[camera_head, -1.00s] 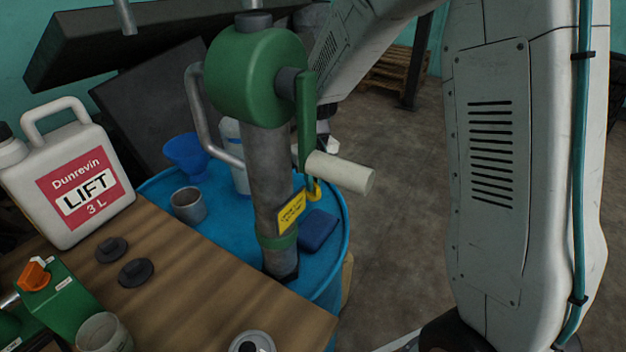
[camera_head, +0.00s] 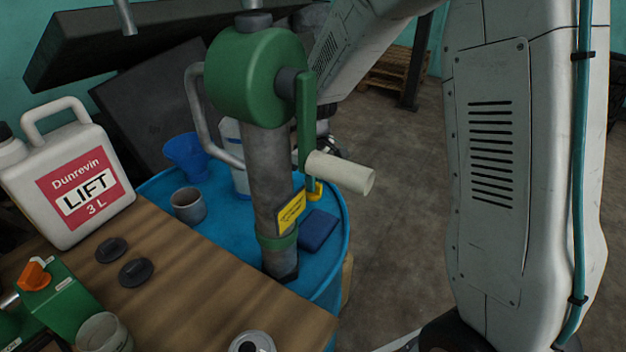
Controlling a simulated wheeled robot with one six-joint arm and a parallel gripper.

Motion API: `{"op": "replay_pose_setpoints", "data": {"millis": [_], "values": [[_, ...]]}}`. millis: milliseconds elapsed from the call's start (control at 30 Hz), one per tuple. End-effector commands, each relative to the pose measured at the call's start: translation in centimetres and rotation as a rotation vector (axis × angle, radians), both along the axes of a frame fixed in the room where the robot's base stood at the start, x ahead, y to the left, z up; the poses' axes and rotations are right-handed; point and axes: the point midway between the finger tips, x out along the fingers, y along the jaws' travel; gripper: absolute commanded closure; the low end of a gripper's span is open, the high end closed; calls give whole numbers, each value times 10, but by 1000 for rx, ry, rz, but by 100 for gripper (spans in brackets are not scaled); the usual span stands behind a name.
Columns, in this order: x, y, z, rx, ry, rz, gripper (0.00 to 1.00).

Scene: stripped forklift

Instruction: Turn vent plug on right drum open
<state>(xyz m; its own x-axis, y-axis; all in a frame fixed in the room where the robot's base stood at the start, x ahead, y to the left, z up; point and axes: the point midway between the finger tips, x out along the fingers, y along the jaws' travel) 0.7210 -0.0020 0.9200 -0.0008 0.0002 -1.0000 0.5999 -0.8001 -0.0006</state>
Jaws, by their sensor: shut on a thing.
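A blue drum (camera_head: 222,214) stands behind the wooden bench, with a green-headed hand pump (camera_head: 268,150) on it. The only part of my gripper I can make out is a small dark and pale piece (camera_head: 328,148) just right of the pump's crank, above the drum's far side. The pump hides most of it, including the fingertips. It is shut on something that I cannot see. The vent plug is not visible, so I cannot tell its position. A white and blue piece (camera_head: 234,160) shows left of the pump column; I cannot tell what it is.
The pump's white crank grip (camera_head: 342,173) juts right over the drum edge. A blue funnel (camera_head: 186,157), a metal cup (camera_head: 188,205) and a dark blue block (camera_head: 318,230) are on the drum. A white jug (camera_head: 68,175) stands on the bench (camera_head: 200,285).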

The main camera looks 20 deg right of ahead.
Motion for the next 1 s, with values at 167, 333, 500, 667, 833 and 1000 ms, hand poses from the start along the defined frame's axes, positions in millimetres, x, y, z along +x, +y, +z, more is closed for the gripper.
{"op": "replay_pose_setpoints", "data": {"millis": [167, 333, 500, 667, 833, 1000], "values": [[1, 0, 1, -1, -4, 2, 100], [1, 0, 1, -1, -4, 1, 75], [1, 0, 1, 0, -3, 1, 67], [1, 0, 2, 0, -2, 0, 67], [1, 0, 20, 0, -5, 0, 67], [1, 0, 51, 0, -6, 0, 67]]}}
